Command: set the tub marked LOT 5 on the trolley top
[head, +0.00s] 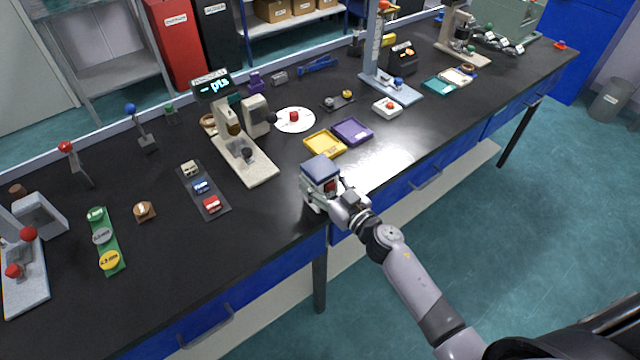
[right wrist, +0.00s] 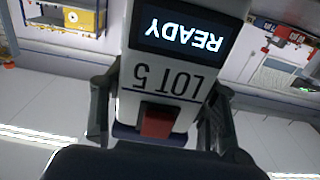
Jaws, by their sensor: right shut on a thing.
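A white boxy tub (right wrist: 155,108) marked LOT 5, its lettering upside down, fills the middle of the right wrist view. A red block and a dark READY display show on the same white front. In the head view it is a small white box with a blue top (head: 320,168), at the front edge of the black bench. My right gripper (head: 335,198) is shut on it, with a dark finger at each side in the right wrist view (right wrist: 160,120). I cannot tell whether it touches the bench. My left gripper and the trolley top are not in view.
Yellow (head: 325,144) and purple (head: 351,132) trays lie just behind the tub on the bench (head: 270,215). A grey instrument (head: 245,165) stands to the left, with a strip of small blocks (head: 203,190). Open floor (head: 520,230) lies in front of the bench at right.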

